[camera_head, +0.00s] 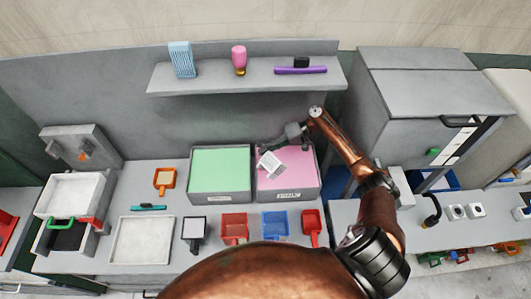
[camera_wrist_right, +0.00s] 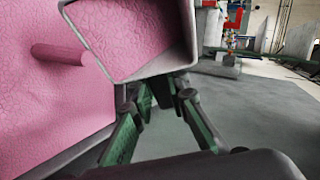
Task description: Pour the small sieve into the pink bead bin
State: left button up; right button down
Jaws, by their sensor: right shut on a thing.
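The pink bead bin (camera_head: 288,196) is a grey box with a pink fill, right of the green bin on the bench. The small sieve (camera_head: 271,165), pale with a grey rim, is tilted over the pink bin. My right gripper (camera_head: 268,147) is shut on it above the bin's back part. In the right wrist view the sieve (camera_wrist_right: 190,40) shows a pink textured inside, and the gripper fingers (camera_wrist_right: 160,95) meet at its near side. A pink rod-like column (camera_wrist_right: 60,53) runs between the sieve's edge and the bin's pink surface. My left gripper is not in view.
A green-filled bin (camera_head: 220,198) stands directly left. Red (camera_head: 234,226) and blue (camera_head: 274,224) scoops or trays lie in front. A shelf (camera_head: 245,80) hangs behind. A large grey cabinet (camera_head: 425,125) stands at the right. A white-filled tray (camera_head: 142,240) lies left.

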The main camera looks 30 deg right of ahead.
jog(key=y+b, duration=0.1)
jog(key=b, duration=0.2)
jog(key=d+f+m+y+b, duration=0.1)
jog(key=y+b, duration=0.1)
jog(key=b, duration=0.1)
jog(key=y+b, duration=0.1)
jog(key=b, duration=0.2)
jog(key=shift+w+d+f+t+y, duration=0.1)
jog(key=shift+d+f+t+y, duration=0.2)
jog(key=shift+y, duration=0.1)
dwell(0.4)
jog(key=shift+m, duration=0.3)
dwell(1.2)
